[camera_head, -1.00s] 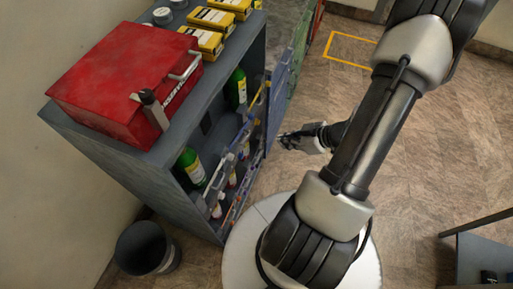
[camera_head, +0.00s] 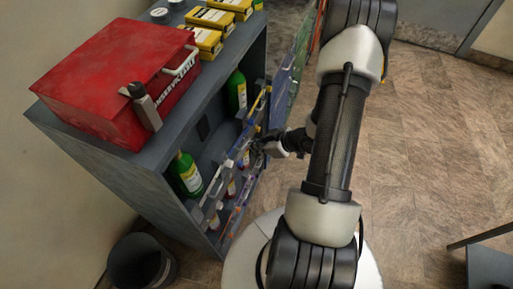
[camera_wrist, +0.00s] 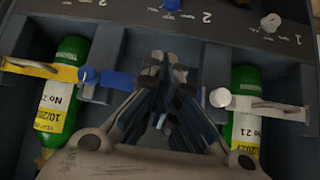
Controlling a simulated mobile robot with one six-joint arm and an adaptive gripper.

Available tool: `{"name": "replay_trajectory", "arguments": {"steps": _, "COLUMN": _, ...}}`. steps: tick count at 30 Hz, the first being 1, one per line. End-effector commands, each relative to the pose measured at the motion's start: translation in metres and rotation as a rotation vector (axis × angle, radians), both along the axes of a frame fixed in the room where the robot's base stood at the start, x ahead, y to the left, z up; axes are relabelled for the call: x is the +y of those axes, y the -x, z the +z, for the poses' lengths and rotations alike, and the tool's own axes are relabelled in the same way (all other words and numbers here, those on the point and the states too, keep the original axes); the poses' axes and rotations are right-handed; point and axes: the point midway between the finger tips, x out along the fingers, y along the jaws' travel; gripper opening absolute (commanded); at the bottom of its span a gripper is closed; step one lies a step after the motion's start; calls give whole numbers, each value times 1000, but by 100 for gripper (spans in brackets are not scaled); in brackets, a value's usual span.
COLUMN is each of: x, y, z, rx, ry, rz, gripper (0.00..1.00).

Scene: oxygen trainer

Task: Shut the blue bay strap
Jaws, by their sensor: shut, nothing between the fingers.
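The blue strap (camera_wrist: 117,80) shows in the wrist view as a short blue band with a round knob at its left end, on the divider beside the left green bottle (camera_wrist: 62,95). Its right end runs toward my gripper (camera_wrist: 165,65) and is partly hidden, so I cannot tell whether it is latched. My gripper is shut and empty, pointing into the middle bay just right of the blue strap. In the head view my gripper (camera_head: 262,146) is at the open front of the grey cabinet (camera_head: 120,165). The blue strap is too small to tell there.
A yellow strap (camera_wrist: 40,69) crosses the left bottle. A white strap (camera_wrist: 265,105) crosses the right green bottle (camera_wrist: 244,130). A blue door (camera_head: 281,98) stands open near my gripper. A red box (camera_head: 110,85) sits on the cabinet; a dark bin (camera_head: 140,262) stands at lower left.

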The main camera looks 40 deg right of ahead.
Motion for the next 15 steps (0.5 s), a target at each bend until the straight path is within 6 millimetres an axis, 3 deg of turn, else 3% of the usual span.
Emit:
{"name": "replay_trajectory", "arguments": {"steps": 11, "x": 1, "y": -3, "z": 0, "rx": 0, "ry": 1, "rz": 1, "gripper": 0}}
{"name": "replay_trajectory", "arguments": {"steps": 15, "x": 2, "y": -18, "z": 1, "rx": 0, "ry": 1, "rz": 4, "gripper": 0}}
